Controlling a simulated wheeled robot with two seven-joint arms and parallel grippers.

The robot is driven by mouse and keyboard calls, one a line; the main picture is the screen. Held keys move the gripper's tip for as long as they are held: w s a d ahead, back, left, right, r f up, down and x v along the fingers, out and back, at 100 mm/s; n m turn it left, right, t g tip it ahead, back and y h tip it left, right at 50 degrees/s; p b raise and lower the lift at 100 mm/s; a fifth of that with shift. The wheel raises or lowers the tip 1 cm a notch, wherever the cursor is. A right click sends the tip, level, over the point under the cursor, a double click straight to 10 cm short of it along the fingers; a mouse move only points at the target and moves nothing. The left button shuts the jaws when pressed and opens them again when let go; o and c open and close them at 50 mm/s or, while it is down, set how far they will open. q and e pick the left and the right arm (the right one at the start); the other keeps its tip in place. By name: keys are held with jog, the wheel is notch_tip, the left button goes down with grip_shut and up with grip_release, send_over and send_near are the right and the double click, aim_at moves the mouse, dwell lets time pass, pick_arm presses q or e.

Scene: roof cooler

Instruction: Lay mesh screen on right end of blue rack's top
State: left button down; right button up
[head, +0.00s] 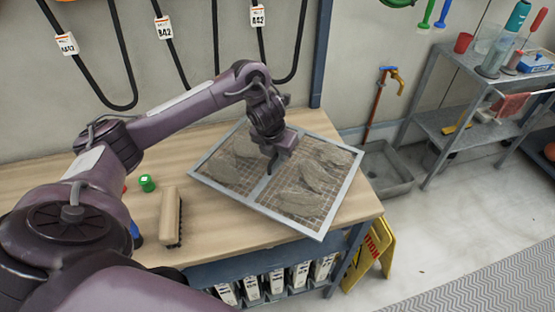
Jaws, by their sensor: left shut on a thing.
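The mesh screen (232,170) is a light grey rectangular frame with a middle bar and two panels of wire mesh, which look dusty or creased. My left gripper (272,165) is shut on it near the middle bar. The screen is over the right end of the wooden top of the blue rack (222,230), turned at an angle to it. My right gripper is not in view.
A brush (170,217) and a green cap (147,183) lie on the top, left of the screen. White labelled items (300,275) stand on the shelf below. A yellow floor sign (372,258) stands by the rack's right end. A grey sink (385,170) is behind.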

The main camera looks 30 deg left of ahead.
aim_at(278, 160)
pick_arm(q)
jog(key=shift+w+a, duration=0.3)
jog(key=shift+a, duration=0.05)
notch_tip(278, 160, down, 3)
jog(key=shift+r+b, duration=0.2)
jog(key=shift+b, duration=0.4)
jog(key=shift+f, duration=0.4)
jog(key=c, duration=1.9)
grip_release()
jog(key=shift+f, duration=0.15)
jog(key=shift+c, duration=0.2)
jog(key=o, duration=0.4)
jog(key=shift+o, duration=0.2)
